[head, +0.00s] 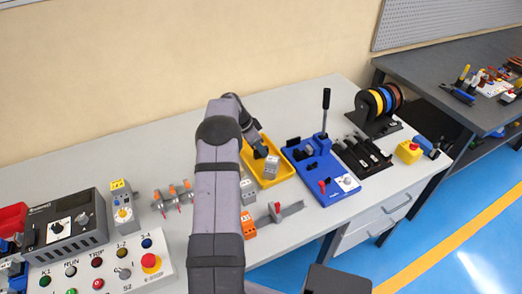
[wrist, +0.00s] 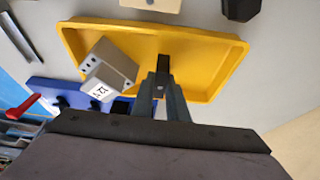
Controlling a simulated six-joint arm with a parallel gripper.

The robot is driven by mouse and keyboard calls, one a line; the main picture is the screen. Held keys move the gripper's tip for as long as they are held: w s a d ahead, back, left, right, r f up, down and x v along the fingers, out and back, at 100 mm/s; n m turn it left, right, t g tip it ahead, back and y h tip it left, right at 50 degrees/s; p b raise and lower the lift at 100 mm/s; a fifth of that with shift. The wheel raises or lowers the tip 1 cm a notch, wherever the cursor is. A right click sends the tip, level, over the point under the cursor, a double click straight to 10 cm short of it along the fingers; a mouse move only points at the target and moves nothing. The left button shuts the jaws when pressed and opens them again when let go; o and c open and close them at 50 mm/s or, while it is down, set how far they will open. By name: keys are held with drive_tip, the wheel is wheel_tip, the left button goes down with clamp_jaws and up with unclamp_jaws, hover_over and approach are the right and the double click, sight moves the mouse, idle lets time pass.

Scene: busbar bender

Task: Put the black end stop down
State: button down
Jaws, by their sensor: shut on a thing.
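My gripper (wrist: 160,88) is shut on the small black end stop (wrist: 163,66), which shows between the fingertips in the wrist view. The gripper is over the yellow tray (wrist: 215,82). I cannot tell whether the end stop touches the tray floor. A grey block with a white label (wrist: 108,68) sits tilted in the picture at the tray's left side, beside the fingers. In the head view the yellow tray (head: 286,158) is partly hidden behind my arm, and my gripper (head: 261,152) reaches into its area, close to the grey block (head: 271,167). The end stop is not clear there.
A blue bender (head: 325,170) with an upright black lever stands right of the tray. Black holders (head: 362,157) and wire spools (head: 380,105) are farther right. Grey and orange blocks (head: 248,226) and a rail (head: 280,214) lie in front. The table behind the tray is clear.

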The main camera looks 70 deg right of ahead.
drive_tip(key=shift+f, duration=0.6)
drive_tip(key=shift+f, duration=0.2)
drive_tip(key=c, duration=1.7)
unclamp_jaws()
drive_tip(key=shift+r, duration=0.1)
drive_tip(key=shift+c, duration=0.2)
drive_tip(key=shift+r, duration=0.1)
drive_tip(key=b+v, duration=0.2)
drive_tip(key=v, duration=1)
drive_tip(key=shift+b, duration=0.3)
